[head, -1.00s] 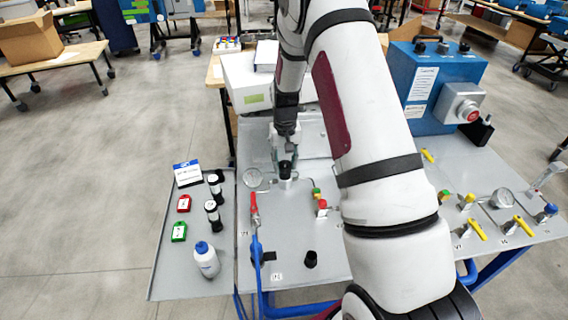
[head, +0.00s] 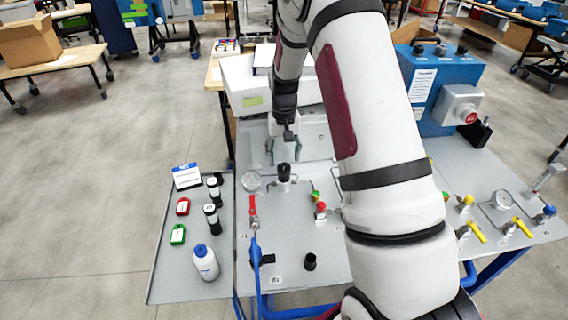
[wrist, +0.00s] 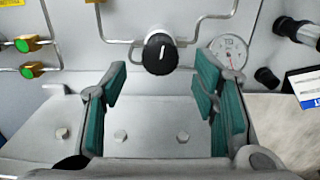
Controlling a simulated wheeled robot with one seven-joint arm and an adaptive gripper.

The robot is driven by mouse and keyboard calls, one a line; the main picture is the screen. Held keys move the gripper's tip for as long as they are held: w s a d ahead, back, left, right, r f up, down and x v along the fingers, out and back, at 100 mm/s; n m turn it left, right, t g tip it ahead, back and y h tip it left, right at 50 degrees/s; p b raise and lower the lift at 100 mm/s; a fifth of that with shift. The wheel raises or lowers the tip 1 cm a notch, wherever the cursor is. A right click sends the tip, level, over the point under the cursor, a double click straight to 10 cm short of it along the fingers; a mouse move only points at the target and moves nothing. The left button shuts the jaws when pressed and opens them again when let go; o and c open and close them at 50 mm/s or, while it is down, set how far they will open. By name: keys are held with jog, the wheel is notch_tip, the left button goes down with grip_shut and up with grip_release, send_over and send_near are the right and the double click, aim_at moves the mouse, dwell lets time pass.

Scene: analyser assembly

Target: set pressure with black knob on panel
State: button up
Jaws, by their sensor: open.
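The black knob (head: 284,170) stands upright on the panel (head: 300,225), just right of a round gauge (head: 251,181) in the head view. In the wrist view the knob (wrist: 160,53) has a white pointer line on its top, and the gauge (wrist: 229,52) lies to its right. My gripper (head: 283,148) is behind the knob in the head view, apart from it. In the wrist view its two teal-padded fingers (wrist: 163,92) are wide open with nothing between them. The knob lies beyond the fingertips, roughly centred in the gap.
A side shelf holds a white bottle (head: 205,262), dark cylinders (head: 212,218) and red and green tags. A blue box (head: 442,88) stands at the right rear.

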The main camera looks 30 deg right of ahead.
notch_tip(320, 180, up, 8)
jog(key=shift+f, duration=0.15)
dwell(0.6)
notch_tip(320, 180, up, 8)
jog(key=t, duration=0.1)
send_over(284, 166)
jog(key=s+a, duration=0.4)
jog(key=s+a+r+n+t, duration=0.2)
jog(key=s+a+r, duration=0.3)
jog(key=s+r, duration=0.4)
jog(key=s+a+r+n+t, duration=0.1)
jog(key=s+a, duration=0.2)
jog(key=s, duration=0.5)
jog(key=s+a+r+n+t, duration=0.1)
jog(key=s+a, duration=0.2)
jog(key=s, duration=0.6)
jog(key=shift+r, duration=0.15)
dwell(1.1)
